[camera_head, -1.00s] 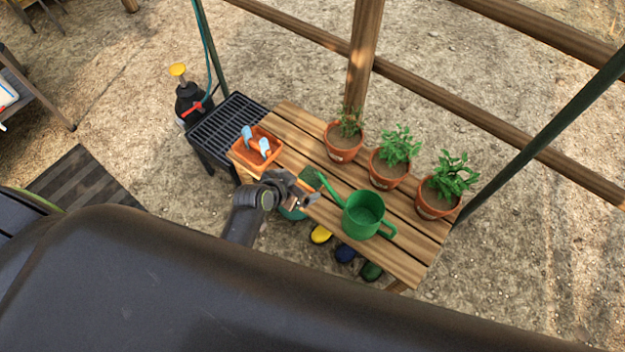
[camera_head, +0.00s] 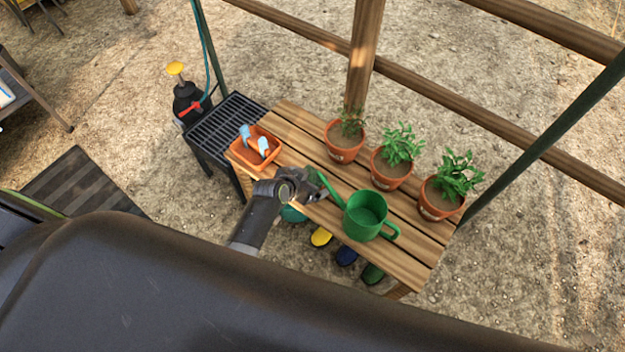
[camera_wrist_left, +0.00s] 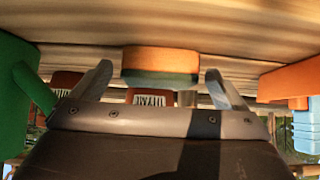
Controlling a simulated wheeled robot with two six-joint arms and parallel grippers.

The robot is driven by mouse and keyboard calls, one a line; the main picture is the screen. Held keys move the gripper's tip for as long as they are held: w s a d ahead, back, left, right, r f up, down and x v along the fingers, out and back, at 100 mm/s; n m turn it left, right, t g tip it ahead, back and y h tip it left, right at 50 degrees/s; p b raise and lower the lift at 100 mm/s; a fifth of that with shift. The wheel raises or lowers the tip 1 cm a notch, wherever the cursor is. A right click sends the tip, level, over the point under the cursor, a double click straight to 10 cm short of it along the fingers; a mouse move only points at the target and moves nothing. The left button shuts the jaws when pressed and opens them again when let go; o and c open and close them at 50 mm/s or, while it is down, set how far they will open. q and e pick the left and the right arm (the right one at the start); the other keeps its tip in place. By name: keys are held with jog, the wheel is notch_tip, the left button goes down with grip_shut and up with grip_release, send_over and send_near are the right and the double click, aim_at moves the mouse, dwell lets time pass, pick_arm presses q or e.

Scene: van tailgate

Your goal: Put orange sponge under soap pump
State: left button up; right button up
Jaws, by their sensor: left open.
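The orange sponge (camera_wrist_left: 160,62) with a dark green layer shows in the left wrist view, which looks upside down, lying on the wooden table. My left gripper (camera_head: 322,186) is open over the table, close to the watering can's spout. In the wrist view, the fingers of this gripper (camera_wrist_left: 160,80) stand apart on either side of the sponge; contact is not visible. In the head view my gripper largely hides the sponge's place. I cannot make out a soap pump in either view. My right gripper is not in view.
A green watering can (camera_head: 365,214) stands right of my left gripper. An orange tray (camera_head: 268,156) with light blue-handled tools is to its left. Several potted plants, one being the middle pot (camera_head: 390,168), line the back. A black sprayer (camera_head: 187,100) stands beyond the dark grate (camera_head: 225,126).

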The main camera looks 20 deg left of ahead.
pick_arm(q)
jog(key=shift+w+f, duration=0.15)
jog(key=c, duration=1.1)
jog(key=shift+r, duration=0.2)
